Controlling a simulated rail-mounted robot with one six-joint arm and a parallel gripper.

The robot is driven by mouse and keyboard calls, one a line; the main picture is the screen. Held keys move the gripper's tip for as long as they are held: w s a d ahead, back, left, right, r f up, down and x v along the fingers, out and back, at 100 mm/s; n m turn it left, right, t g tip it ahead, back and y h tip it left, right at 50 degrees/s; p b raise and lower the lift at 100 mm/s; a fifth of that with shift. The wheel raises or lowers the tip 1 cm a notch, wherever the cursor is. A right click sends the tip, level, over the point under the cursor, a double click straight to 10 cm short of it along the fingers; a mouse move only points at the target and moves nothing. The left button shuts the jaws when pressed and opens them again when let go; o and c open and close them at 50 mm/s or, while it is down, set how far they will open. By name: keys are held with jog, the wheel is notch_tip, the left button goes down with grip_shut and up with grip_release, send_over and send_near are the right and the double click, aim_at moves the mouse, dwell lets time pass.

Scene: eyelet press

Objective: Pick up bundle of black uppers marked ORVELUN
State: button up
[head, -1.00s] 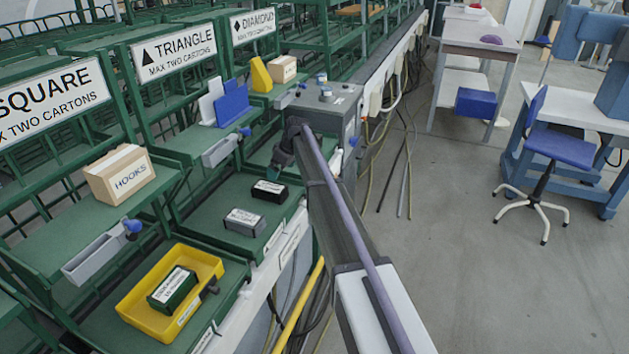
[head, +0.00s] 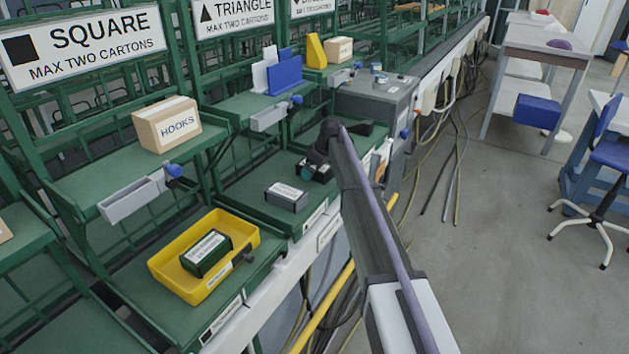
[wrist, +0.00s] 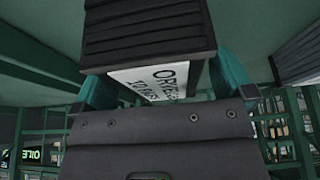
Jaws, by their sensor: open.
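The black bundle marked ORVELUN (head: 321,177) lies on a green shelf in the head view, partly hidden by my arm's end. In the wrist view the bundle (wrist: 145,30) is a dark layered stack with a white label; the lettering reads partly as ORVEL and is upside down. My gripper (head: 309,168) is at the bundle. Its teal fingers stand on either side of the label end in the wrist view, open. I cannot tell whether they touch the bundle.
A grey labelled bundle (head: 287,196) lies nearer on the same shelf. A yellow tray (head: 162,268) holds a green labelled bundle (head: 206,253). A HOOKS carton (head: 167,124) sits on the upper shelf. A grey control box (head: 378,102) stands beyond.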

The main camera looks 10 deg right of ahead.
jog(key=shift+f, duration=0.1)
jog(key=c, duration=1.1)
jog(key=shift+p, duration=0.35)
jog(key=shift+c, duration=0.2)
notch_tip(320, 180, up, 10)
jog(key=p, duration=1)
jog(key=shift+r, duration=0.2)
jog(key=shift+f, duration=0.2)
